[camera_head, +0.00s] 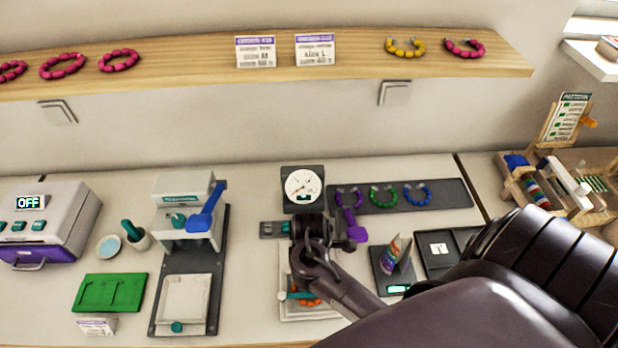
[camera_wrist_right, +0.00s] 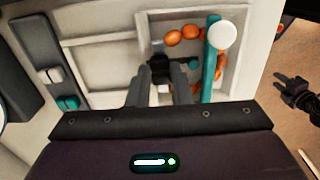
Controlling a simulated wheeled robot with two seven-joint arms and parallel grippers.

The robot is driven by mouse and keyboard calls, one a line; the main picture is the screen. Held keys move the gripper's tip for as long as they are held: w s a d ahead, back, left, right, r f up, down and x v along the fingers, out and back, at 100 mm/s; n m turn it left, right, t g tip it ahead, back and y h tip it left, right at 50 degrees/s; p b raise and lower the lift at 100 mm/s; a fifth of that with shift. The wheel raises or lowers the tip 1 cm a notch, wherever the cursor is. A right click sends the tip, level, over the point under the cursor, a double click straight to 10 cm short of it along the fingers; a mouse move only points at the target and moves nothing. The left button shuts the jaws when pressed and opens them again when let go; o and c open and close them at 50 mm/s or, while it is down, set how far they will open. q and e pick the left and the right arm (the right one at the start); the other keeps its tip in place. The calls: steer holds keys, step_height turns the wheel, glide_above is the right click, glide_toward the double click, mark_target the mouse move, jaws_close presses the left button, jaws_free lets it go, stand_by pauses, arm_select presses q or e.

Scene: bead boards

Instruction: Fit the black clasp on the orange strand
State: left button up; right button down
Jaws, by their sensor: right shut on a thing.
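The orange strand (camera_head: 308,301) lies in a pale tray (camera_head: 284,312) below the dial gauge, partly hidden by my right arm. In the right wrist view its orange beads (camera_wrist_right: 182,35) curve through a square compartment and pass behind a teal bar. My right gripper (camera_head: 308,268) is over the tray. In its wrist view the fingers (camera_wrist_right: 162,75) are shut on the small black clasp (camera_wrist_right: 160,61), beside the strand's upper left end. I cannot tell whether clasp and strand touch. My left gripper (camera_wrist_right: 285,88) shows at the right edge of that view, its fingers apart and empty.
The teal bar with a white knob (camera_wrist_right: 222,37) crosses the compartment close to my right fingers. A dial gauge (camera_head: 302,185) stands behind the tray. A press with a blue lever (camera_head: 206,212) is to the left. A dark tray (camera_head: 445,196) holds purple, green and blue strands.

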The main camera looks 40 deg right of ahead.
steer(key=c, duration=1.2)
jaws_free()
steer(key=shift+c, duration=0.2)
steer(key=shift+o, duration=0.5)
steer(key=shift+o, duration=1.2)
steer(key=shift+r+p, duration=3.5)
steer(key=shift+p, duration=0.4)
steer(key=shift+s, duration=0.1)
